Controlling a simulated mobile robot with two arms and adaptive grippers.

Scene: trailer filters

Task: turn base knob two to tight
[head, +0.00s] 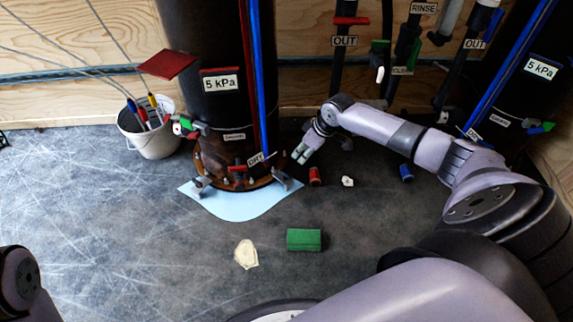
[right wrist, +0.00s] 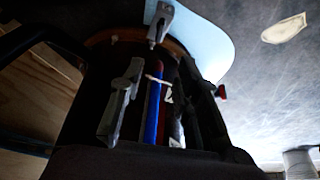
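The black filter column (head: 206,42) stands on a round brown base flange with several knobs and clamps around its rim. One grey clamp (head: 202,183) is at the front left and another grey clamp (head: 282,179) at the front right. I cannot tell which one is knob two. My right gripper (head: 301,154) is beside the flange's right side, a little behind the front-right clamp. In the right wrist view it is open and empty (right wrist: 161,65), with a grey clamp (right wrist: 158,22) beyond its fingertips. My left gripper is out of view.
A light blue sheet (head: 240,205) lies under the flange's front. A white bucket of tools (head: 155,143) stands left of it. A green block (head: 304,240), a beige piece (head: 246,254), a red cap (head: 315,177) and a blue cap (head: 406,172) lie on the floor. The left floor is clear.

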